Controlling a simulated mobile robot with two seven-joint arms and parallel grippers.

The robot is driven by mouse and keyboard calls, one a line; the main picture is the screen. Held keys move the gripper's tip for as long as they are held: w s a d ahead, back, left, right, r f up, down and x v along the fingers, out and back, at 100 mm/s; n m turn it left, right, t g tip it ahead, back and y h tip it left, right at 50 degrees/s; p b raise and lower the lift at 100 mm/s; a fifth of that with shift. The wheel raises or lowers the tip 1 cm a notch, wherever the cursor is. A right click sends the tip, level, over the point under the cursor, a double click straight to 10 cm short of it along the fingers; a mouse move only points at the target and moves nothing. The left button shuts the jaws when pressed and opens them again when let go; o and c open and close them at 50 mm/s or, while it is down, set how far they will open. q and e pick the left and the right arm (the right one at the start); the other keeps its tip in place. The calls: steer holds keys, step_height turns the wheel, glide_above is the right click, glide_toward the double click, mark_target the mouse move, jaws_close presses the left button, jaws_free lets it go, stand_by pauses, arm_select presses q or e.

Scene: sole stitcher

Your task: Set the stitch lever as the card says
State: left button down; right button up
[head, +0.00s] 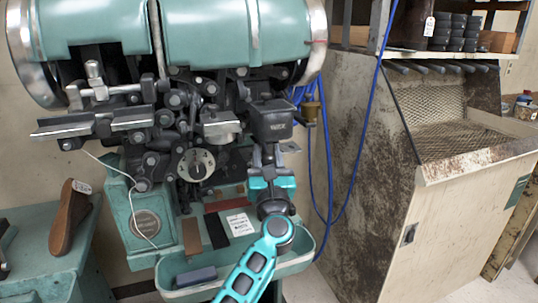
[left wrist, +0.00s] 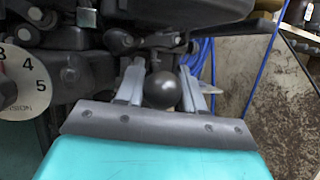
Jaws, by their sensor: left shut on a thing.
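The stitch lever's dark ball knob (left wrist: 162,90) sits between the two grey fingers of my left gripper (left wrist: 162,84) in the left wrist view. The gripper is shut on it. My right gripper is not in view.
A numbered tension dial (head: 196,165) is left of my gripper. The stitching machine (head: 210,30) crowds the space above. Blue hoses (head: 345,190) hang at the right beside a dirty cabinet (head: 370,180).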

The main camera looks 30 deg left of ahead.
arm_select(q)
steer(key=shift+s+a+r+m+t+h, duration=0.1)
steer(key=shift+s+a+m+t+h, duration=0.3)
steer(key=shift+a+t+h, duration=0.25)
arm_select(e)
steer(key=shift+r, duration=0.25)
arm_select(q)
steer(key=shift+d, duration=0.1)
steer(key=c, duration=0.8)
jaws_free()
steer(key=shift+g, duration=0.25)
steer(key=shift+d+f, duration=0.1)
steer(key=shift+f, duration=0.1)
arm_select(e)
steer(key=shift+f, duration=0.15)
